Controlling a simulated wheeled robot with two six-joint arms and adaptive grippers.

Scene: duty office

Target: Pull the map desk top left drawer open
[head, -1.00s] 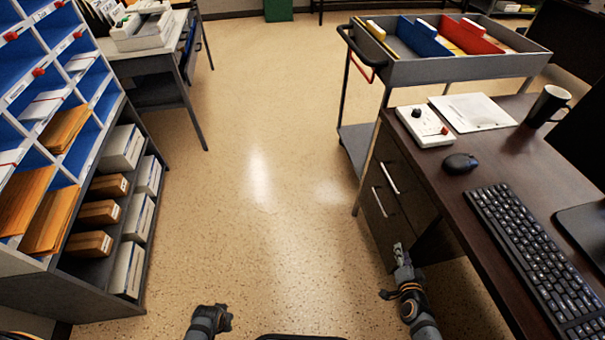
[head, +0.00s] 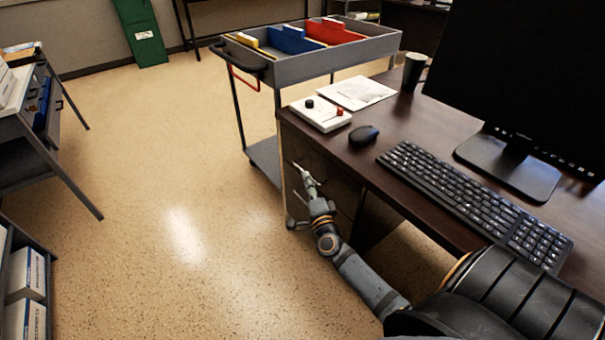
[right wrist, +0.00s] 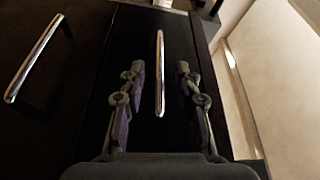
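The dark wooden desk (head: 405,130) is at the right of the head view, with a drawer front (head: 325,170) below its left end. My right gripper (head: 308,180) is at this front and partly hides it. In the right wrist view, the gripper (right wrist: 160,90) is open, one finger on each side of a silver bar handle (right wrist: 160,75). The handle lies between the fingers, with a gap on both sides. A second silver handle (right wrist: 36,58) is on the dark front to the left. Both drawers look shut. My left gripper is out of view.
A grey trolley (head: 330,58) with coloured folders stands just beyond the desk. A keyboard (head: 470,195), mouse (head: 363,136), control box (head: 320,114) and monitor (head: 530,80) are on the desk. The floor left of the drawers is clear.

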